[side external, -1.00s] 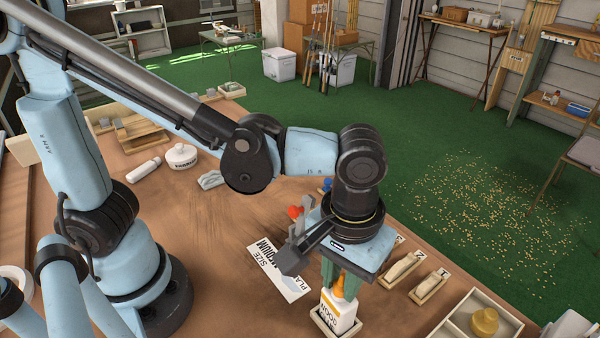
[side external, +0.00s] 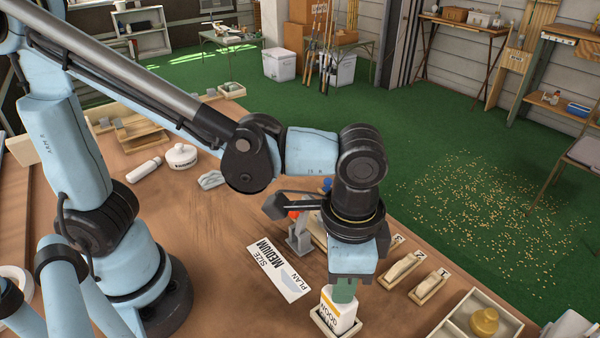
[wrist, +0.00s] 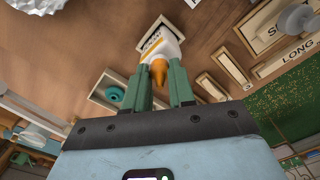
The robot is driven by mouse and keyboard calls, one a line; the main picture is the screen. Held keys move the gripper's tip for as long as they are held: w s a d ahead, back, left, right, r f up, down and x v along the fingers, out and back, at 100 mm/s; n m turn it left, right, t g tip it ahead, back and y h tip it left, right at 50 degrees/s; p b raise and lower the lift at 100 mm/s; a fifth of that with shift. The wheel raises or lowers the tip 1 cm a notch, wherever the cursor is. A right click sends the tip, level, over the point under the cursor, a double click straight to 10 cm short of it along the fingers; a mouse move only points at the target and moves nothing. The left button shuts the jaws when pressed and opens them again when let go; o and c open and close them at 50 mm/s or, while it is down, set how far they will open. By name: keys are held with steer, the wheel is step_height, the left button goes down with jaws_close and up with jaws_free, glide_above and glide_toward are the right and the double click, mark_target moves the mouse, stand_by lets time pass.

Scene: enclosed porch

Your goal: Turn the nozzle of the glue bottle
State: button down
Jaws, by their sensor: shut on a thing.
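The glue bottle (side external: 339,308) is white with dark lettering and stands upright in a shallow square tray (side external: 323,322) near the table's front edge. Its orange nozzle (wrist: 159,70) shows in the wrist view between the two green fingers. My gripper (side external: 343,290) points down over the bottle, with its fingers shut on the nozzle. In the side view the fingers hide the nozzle. The white bottle body also shows in the wrist view (wrist: 161,44), beyond the nozzle.
A "SIZE MEDIUM PLAN" card (side external: 279,272) lies left of the bottle. A grey clamp-like tool with a red knob (side external: 299,233) stands behind the card. Numbered wooden trays (side external: 428,289) and a divided box (side external: 474,322) lie to the right. The table's middle left is mostly clear.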

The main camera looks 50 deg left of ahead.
steer(key=m, duration=0.4)
steer(key=shift+m, duration=0.3)
stand_by(0.3)
steer(key=c, duration=0.9)
jaws_free()
step_height(320, 180, up, 12)
steer(key=shift+r, duration=0.1)
steer(key=shift+a, duration=0.1)
